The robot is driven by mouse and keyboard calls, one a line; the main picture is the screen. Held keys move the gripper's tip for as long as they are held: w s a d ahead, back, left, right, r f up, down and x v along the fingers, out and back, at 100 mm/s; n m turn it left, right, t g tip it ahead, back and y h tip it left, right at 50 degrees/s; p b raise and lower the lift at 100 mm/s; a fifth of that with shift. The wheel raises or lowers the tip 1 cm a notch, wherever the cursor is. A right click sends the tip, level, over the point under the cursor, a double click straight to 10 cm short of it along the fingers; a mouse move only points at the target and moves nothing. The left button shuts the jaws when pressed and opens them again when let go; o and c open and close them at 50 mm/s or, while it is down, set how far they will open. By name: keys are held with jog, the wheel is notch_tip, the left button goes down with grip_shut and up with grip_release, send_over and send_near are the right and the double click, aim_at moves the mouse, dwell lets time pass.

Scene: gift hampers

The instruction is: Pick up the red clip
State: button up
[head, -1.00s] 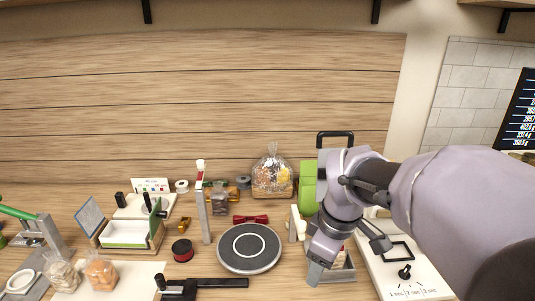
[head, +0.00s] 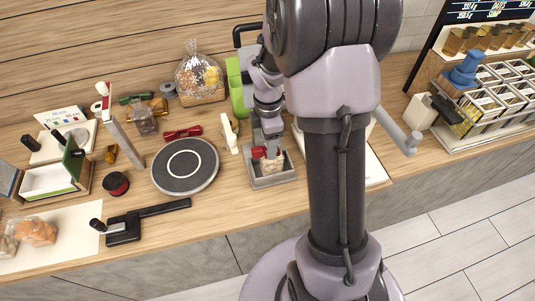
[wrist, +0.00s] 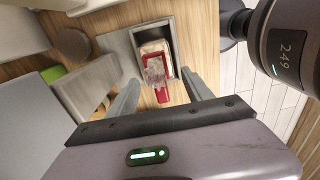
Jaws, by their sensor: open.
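The red clip (wrist: 150,98) lies at the near end of a small clear bag (wrist: 153,68) with pale contents, in a grey open-topped tray (wrist: 126,44). The clip (head: 258,152) also shows in the head view, by the bag at the tray (head: 270,182). My gripper (wrist: 160,76) is open, its two fingers apart on either side of the bag and clip in the wrist view. In the head view my gripper (head: 271,140) hangs over the tray. Whether a finger touches the clip I cannot tell.
A round dark plate (head: 185,166) is left of the tray, with a red bow (head: 182,133) behind it. A green block (head: 236,88) and a wrapped hamper (head: 200,78) stand behind. A crate of boxes (head: 490,100) is at right. The counter's front edge is close.

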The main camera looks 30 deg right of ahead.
jog(key=f, duration=0.3)
jog(key=shift+w+d+f, duration=0.1)
jog(key=shift+w, duration=0.1)
jog(key=shift+s, duration=0.1)
jog(key=shift+c, duration=0.7)
grip_shut()
